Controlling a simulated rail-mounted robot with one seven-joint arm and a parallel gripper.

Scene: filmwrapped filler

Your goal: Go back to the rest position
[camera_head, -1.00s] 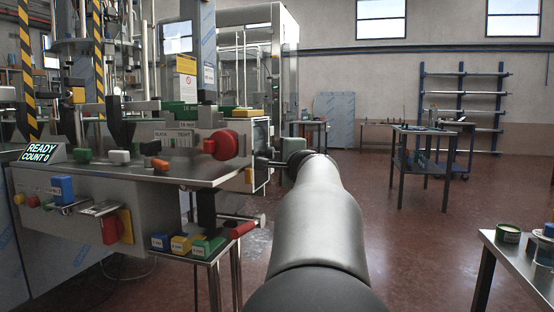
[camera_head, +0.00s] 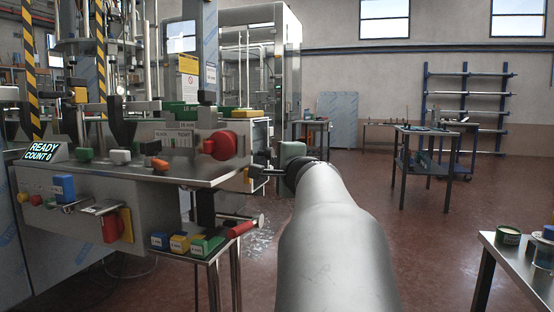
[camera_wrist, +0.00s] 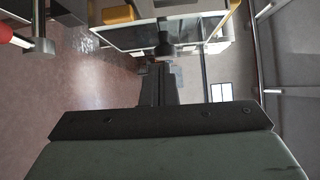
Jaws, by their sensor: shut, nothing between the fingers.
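My gripper (camera_head: 258,173) is at the right end of the filling machine (camera_head: 180,170), in front of its side. My grey arm reaches up to it from the bottom of the head view. In the wrist view the dark fingers (camera_wrist: 156,84) are together and empty, pointing away from the green-grey gripper body. Whether the fingertips touch the machine is hard to tell in the head view; the wrist view shows a black knob (camera_wrist: 163,48) just beyond them.
A red knob (camera_head: 222,145) sits on the machine front. A small stand (camera_head: 212,255) holds blue, yellow and green blocks below it. A red-ended handle (camera_head: 241,229) juts out nearby. A table (camera_head: 520,258) with cans is at right. The floor between is open.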

